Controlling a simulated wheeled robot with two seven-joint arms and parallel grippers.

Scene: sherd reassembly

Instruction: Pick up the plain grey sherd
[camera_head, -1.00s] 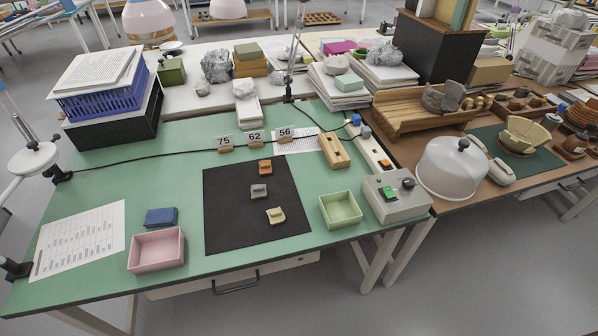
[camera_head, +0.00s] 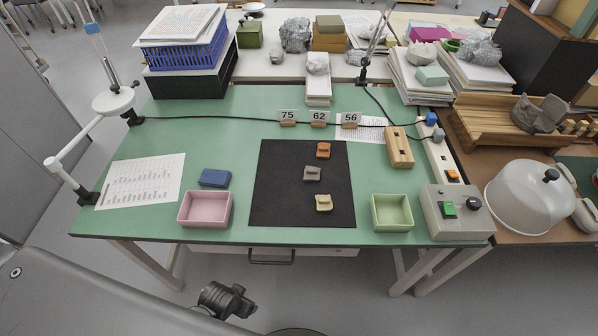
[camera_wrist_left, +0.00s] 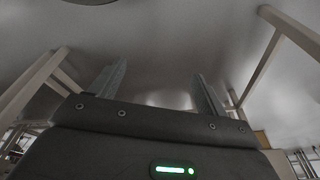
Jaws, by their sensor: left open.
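The plain grey sherd (camera_head: 312,173) lies on the black mat (camera_head: 275,205) on the green table, in the middle of a row of three. An orange-brown sherd (camera_head: 323,150) lies behind it, and a cream sherd (camera_head: 324,202) lies in front of it. The sherds lie apart from one another. In the left wrist view my left gripper (camera_wrist_left: 156,88) is open and empty, with two dark fingers spread wide. Table legs and floor show around it, and no sherd is in that view.
A pink tray (camera_head: 204,222) and blue block (camera_head: 215,178) stand left of the mat. A green tray (camera_head: 392,226) and grey switch box (camera_head: 455,226) stand right. Number tags and a black cable lie behind. A lamp stands left. Table around the mat is mostly free.

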